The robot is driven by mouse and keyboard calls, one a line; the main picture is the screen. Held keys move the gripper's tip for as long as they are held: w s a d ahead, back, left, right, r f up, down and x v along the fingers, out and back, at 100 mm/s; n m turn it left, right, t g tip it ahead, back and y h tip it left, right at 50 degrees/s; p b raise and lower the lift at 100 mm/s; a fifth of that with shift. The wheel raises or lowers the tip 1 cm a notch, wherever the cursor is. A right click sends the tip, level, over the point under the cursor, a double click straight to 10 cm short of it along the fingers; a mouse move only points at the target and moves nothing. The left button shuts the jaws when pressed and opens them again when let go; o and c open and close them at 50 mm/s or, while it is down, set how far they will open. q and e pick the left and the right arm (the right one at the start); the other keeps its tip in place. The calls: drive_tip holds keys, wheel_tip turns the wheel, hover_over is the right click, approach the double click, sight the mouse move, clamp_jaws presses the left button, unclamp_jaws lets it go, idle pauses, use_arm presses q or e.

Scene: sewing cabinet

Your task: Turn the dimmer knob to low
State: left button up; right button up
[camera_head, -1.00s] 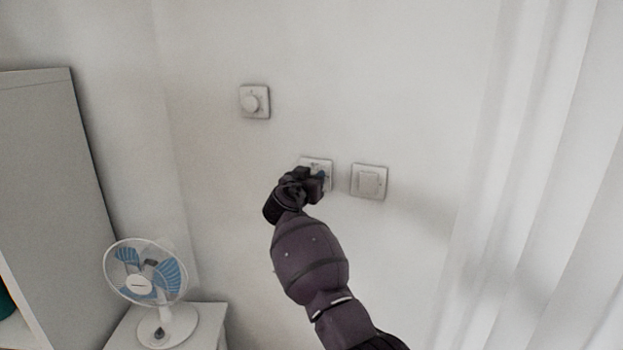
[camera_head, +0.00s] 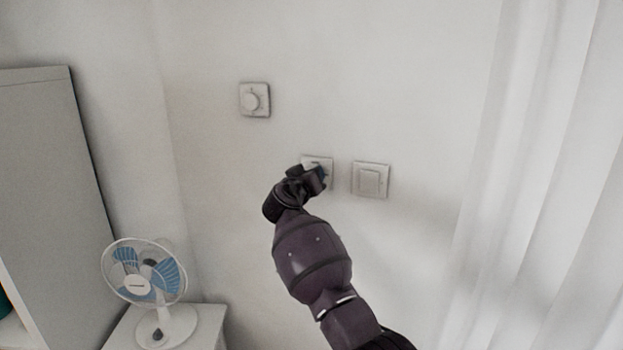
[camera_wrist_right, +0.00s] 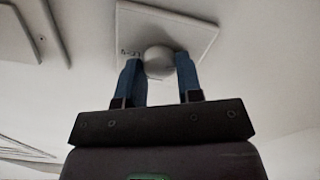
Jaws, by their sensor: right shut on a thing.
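The dimmer knob (camera_wrist_right: 158,62) is a pale round knob on a square white wall plate (camera_wrist_right: 180,22) with small marks beside it. My right gripper (camera_wrist_right: 158,72) has its two blue fingers on either side of the knob and is shut on it. In the head view the right gripper (camera_head: 321,174) is at the wall and covers the knob and the lower left of its plate (camera_head: 318,160). I cannot read the knob's setting. My left gripper is not in view.
A rocker switch (camera_head: 370,179) is just right of the dimmer plate. A fan (camera_head: 147,285) stands on a white surface at lower left, beside a grey cabinet (camera_head: 50,190). White curtains (camera_head: 550,180) hang at right.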

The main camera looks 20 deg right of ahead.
drive_tip(key=n+p, duration=0.2)
drive_tip(key=n, duration=0.8)
drive_tip(key=n+p, duration=0.3)
drive_tip(key=n, duration=0.7)
drive_tip(key=n+p, duration=0.3)
drive_tip(key=n, duration=0.7)
drive_tip(key=shift+f+n, duration=0.3)
drive_tip(key=shift+n, duration=0.1)
